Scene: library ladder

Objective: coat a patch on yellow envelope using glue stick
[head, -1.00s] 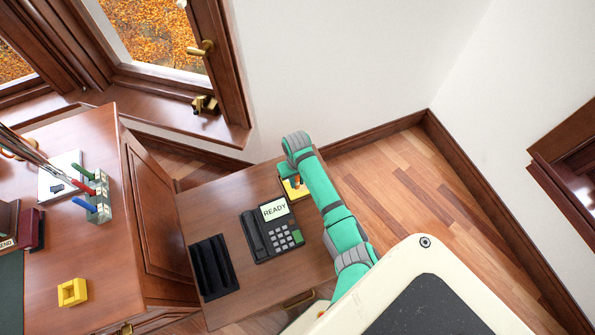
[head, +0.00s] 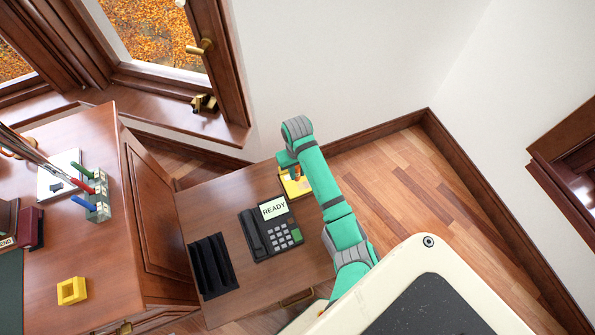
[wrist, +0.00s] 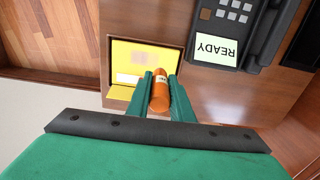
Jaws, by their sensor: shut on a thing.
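The yellow envelope (wrist: 125,52) lies flat near the far end of the wooden side table, with a faintly outlined patch (wrist: 140,57) and a pale rectangle near one edge. It also shows in the head view (head: 304,187), partly covered by my arm. My gripper (wrist: 162,90) is shut on the orange glue stick (wrist: 159,96), which has a small pale label. The stick's far end overlaps the envelope's right side in the wrist view. I cannot tell whether it touches the paper. In the head view the glue stick (head: 296,176) shows small beside my gripper.
A black phone (head: 270,231) with a READY screen stands beside the envelope. The desk at left holds a yellow square block (head: 72,291) and a pen holder (head: 98,208). White wall stands behind the table.

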